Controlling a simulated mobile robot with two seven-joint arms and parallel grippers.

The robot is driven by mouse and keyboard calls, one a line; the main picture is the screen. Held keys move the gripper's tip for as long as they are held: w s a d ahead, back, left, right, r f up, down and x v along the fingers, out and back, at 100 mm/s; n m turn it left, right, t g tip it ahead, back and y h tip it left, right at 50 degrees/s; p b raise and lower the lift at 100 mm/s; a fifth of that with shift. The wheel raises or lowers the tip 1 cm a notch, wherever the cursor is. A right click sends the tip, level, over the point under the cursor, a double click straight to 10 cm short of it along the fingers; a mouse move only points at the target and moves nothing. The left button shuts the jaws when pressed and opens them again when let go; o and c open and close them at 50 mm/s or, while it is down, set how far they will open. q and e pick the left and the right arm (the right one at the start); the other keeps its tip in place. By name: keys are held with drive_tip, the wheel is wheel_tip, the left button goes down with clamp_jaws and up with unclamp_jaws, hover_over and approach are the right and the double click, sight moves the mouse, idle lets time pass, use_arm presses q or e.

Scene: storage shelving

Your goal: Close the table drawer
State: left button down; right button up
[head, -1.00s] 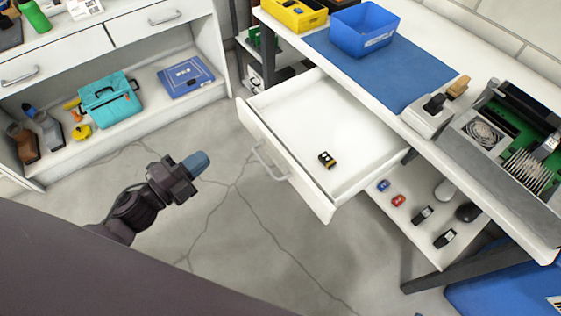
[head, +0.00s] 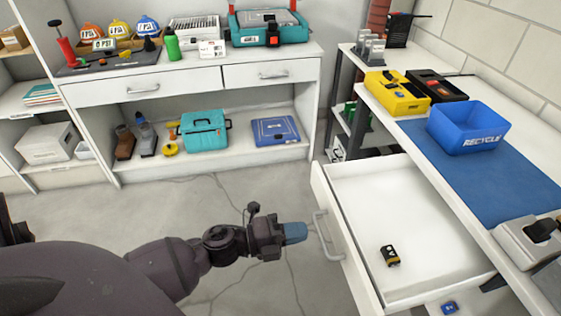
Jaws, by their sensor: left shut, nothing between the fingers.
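The white table drawer (head: 408,220) is pulled out from under the white worktable (head: 410,135) at the right. A small black and yellow item (head: 389,256) lies in it. Its front panel faces left and carries a grey bar handle (head: 325,237). My left gripper (head: 300,232) has blue fingertips and is shut and empty. It is just left of the handle, close to it; whether it touches cannot be told. My right gripper is not in view.
A blue recycle bin (head: 467,127) and a yellow tray (head: 397,92) stand on the worktable. A white cabinet (head: 200,85) with two closed drawers stands at the back, with a teal toolbox (head: 204,131) on its lower shelf. The floor between is clear.

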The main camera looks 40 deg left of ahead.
sight(337, 224)
use_arm(q)
drive_tip(key=x, duration=0.5)
drive_tip(key=shift+x, duration=0.8)
drive_tip(key=shift+d, duration=0.1)
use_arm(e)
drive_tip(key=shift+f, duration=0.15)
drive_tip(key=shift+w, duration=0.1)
use_arm(q)
drive_tip(key=shift+w+d+r, duration=0.15)
drive_tip(key=shift+w+d, duration=0.15)
drive_tip(key=shift+w, duration=0.15)
drive_tip(key=p+x, duration=0.1)
drive_tip(key=x, duration=1)
drive_tip(key=shift+w+d+r, duration=0.1)
drive_tip(key=shift+w+d, duration=0.1)
drive_tip(key=shift+w, duration=0.1)
drive_tip(key=x, duration=0.8)
drive_tip(key=b+x, duration=0.1)
drive_tip(key=x, duration=0.3)
drive_tip(key=shift+w+d+f, duration=0.2)
drive_tip(key=shift+d+f, duration=0.1)
drive_tip(key=shift+f, duration=0.05)
drive_tip(key=shift+w+d, duration=0.45)
drive_tip(key=shift+w, duration=0.15)
drive_tip(key=shift+w+r, duration=0.15)
drive_tip(key=shift+r, duration=0.15)
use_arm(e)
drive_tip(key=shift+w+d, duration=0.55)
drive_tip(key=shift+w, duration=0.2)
